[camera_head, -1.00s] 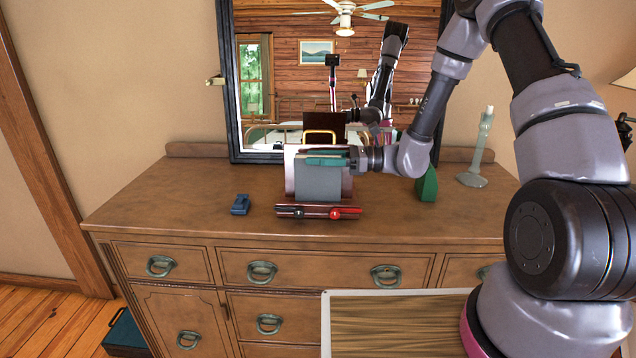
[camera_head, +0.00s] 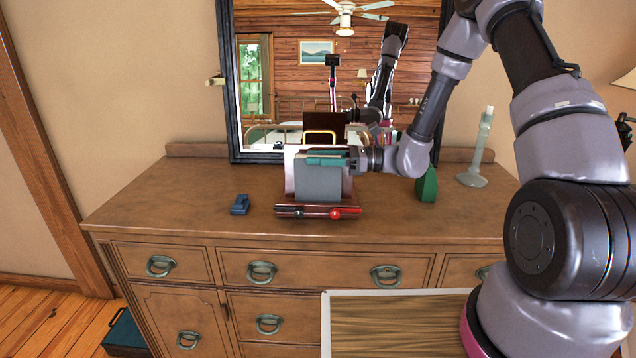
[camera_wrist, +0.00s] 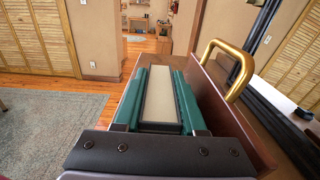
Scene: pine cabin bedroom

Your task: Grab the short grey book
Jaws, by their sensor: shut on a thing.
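The short grey book (camera_head: 319,184) stands upright in a dark reddish wooden holder (camera_head: 290,212) on the dresser, below the mirror. My gripper (camera_head: 328,158) reaches in from the right, its green fingers across the top of the book. In the wrist view the fingers lie on both sides of a pale strip, the book's top edge (camera_wrist: 160,95), and my gripper (camera_wrist: 160,98) is shut on it. A pale panel shows behind the book in the head view. The holder's back board and brass handle (camera_wrist: 238,68) are beside the gripper in the wrist view.
A blue object (camera_head: 240,204) lies on the dresser to the left. A green block (camera_head: 427,186) and a glass candlestick (camera_head: 480,150) stand to the right. The mirror (camera_head: 300,90) rises close behind. The dresser's left top is mostly clear.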

